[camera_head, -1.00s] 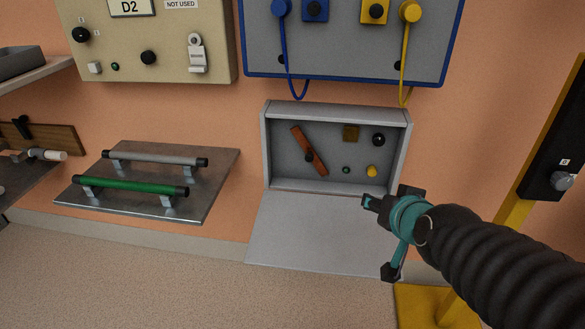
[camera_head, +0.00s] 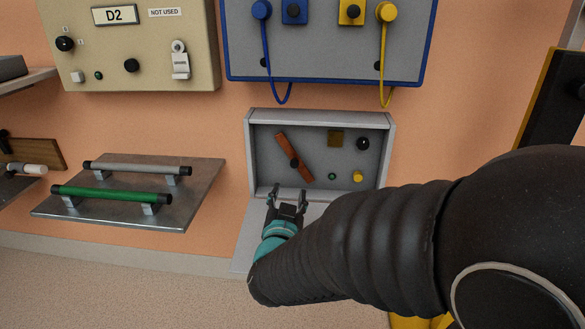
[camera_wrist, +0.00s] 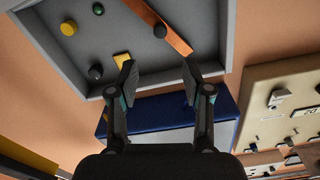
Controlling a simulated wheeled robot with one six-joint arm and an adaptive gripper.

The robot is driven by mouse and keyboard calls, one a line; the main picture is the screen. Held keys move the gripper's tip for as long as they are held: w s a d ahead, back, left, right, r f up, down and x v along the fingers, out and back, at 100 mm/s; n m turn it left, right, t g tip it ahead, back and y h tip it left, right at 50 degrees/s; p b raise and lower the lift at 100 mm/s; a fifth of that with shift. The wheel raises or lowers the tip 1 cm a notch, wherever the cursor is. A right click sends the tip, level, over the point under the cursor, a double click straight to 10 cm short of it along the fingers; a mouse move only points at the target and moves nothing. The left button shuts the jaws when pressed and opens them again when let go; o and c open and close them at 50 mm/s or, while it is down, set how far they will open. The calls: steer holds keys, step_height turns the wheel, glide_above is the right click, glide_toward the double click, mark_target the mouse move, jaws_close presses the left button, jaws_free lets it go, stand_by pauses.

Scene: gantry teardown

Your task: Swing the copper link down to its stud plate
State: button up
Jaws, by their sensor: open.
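The copper link (camera_head: 294,157) is a flat orange-brown bar inside a shallow grey box.
The grey box (camera_head: 252,150) has raised walls and a lowered flap (camera_head: 250,235) in front. It also holds a black knob (camera_head: 363,143), a yellow button (camera_head: 358,176) and a small green one (camera_head: 332,176). Blue and yellow cables hang from the panel (camera_head: 330,45) above.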

mark_target(294, 166)
steer(key=w, duration=1.2)
steer(key=shift+w+d, duration=0.2)
steer(key=shift+w, duration=0.2)
